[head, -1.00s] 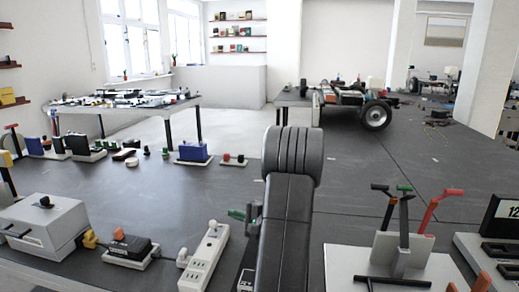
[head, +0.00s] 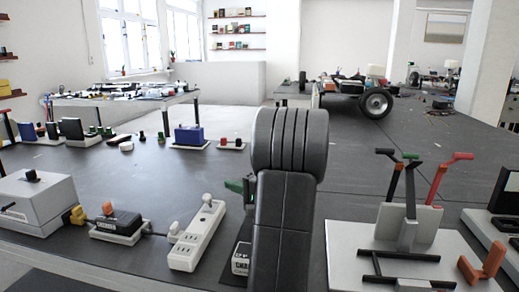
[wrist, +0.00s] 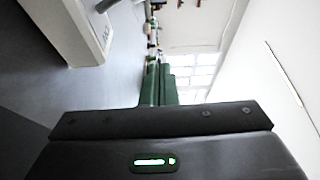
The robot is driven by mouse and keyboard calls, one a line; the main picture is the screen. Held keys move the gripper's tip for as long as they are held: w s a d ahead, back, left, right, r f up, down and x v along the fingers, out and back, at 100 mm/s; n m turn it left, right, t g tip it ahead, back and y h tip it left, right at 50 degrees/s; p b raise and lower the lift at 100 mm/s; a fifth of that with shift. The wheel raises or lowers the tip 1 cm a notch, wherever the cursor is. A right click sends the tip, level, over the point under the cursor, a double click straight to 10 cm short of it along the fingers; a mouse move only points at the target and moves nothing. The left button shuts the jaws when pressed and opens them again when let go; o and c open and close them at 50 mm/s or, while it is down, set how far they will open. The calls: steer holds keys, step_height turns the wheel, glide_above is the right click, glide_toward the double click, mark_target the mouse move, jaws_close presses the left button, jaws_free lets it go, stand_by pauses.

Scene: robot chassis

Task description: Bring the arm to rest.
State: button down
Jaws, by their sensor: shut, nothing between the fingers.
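My arm (head: 283,215) rises black and thick through the lower middle of the head view, its rounded joint at the top. In the wrist view, the dark green fingers of my gripper (wrist: 160,82) are together with nothing between them. A green part (head: 235,186) shows just left of my arm in the head view and looks like the fingers; the rest of the gripper is hidden behind the arm.
A white power strip (head: 197,238) lies left of my arm. A grey box (head: 36,203) and a black switch unit (head: 118,223) are farther left. At right, a white stand (head: 385,272) carries upright levers with red, green and black handles. A wheeled chassis (head: 350,88) stands behind.

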steer(key=s+d+b, duration=0.1)
steer(key=s+d, duration=0.1)
steer(key=s+d+n+b, duration=0.1)
steer(key=s+d, duration=0.1)
steer(key=d, duration=0.1)
steer(key=s+d+n+b, duration=0.1)
steer(key=s+d+b, duration=0.1)
steer(key=d, duration=0.1)
steer(key=shift+s+d+f+y, duration=0.15)
steer(key=shift+d+f+y, duration=0.15)
steer(key=shift+f, duration=0.1)
steer(key=w+a+m+p, duration=0.1)
steer(key=w+a+p, duration=0.1)
steer(key=a+p, duration=0.1)
steer(key=w+a+m+p, duration=0.2)
steer(key=a+p, duration=0.1)
steer(key=p, duration=0.2)
steer(key=w+a+m+h+p, duration=0.1)
steer(key=w+a+p, duration=0.2)
steer(key=p, duration=0.1)
steer(key=shift+r+g, duration=0.1)
steer(key=shift+g, duration=0.3)
steer(key=shift+m+p, duration=0.3)
steer(key=shift+p, duration=0.15)
steer(key=shift+a+f+h+p, duration=0.1)
steer(key=shift+f+h+p, duration=0.15)
steer(key=shift+p, duration=0.55)
